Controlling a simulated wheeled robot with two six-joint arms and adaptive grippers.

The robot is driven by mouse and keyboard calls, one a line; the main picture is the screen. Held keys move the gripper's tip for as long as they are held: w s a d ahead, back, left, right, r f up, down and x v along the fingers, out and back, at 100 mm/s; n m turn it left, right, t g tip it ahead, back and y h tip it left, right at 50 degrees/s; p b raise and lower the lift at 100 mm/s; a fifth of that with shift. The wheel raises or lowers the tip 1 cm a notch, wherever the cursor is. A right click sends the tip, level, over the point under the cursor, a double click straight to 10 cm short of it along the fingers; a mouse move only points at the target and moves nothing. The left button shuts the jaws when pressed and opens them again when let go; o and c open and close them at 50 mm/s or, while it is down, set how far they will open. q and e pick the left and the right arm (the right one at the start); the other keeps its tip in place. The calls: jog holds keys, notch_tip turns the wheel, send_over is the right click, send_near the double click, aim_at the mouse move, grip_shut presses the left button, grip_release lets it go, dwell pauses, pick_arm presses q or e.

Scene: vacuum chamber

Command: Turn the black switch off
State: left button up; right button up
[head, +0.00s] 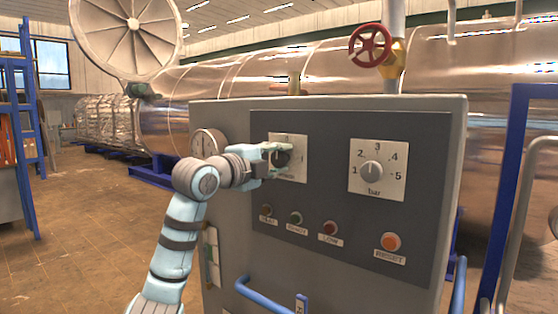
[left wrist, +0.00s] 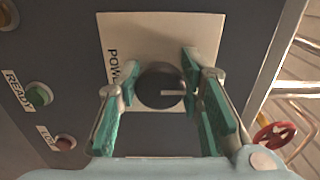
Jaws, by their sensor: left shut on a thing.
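In the head view the left gripper (head: 277,158) reaches in from the left and covers part of the plate; the knob (head: 283,158) shows dark between the fingers. My right gripper is in neither view.
On the grey control box (head: 225,120) are a bar dial (head: 372,171), several small coloured buttons and an orange RESET button (head: 391,242). A gauge (head: 207,143) sits on its left. A blue handle (head: 268,302) juts out below. A red valve wheel (head: 370,46) stands above.

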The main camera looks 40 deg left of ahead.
pick_arm(q)
jog(key=o, duration=1.1)
jog(key=shift+o, duration=0.2)
jog(key=shift+s, duration=0.2)
jog(key=s, duration=0.7)
jog(key=shift+d, duration=0.1)
jog(key=shift+s, duration=0.1)
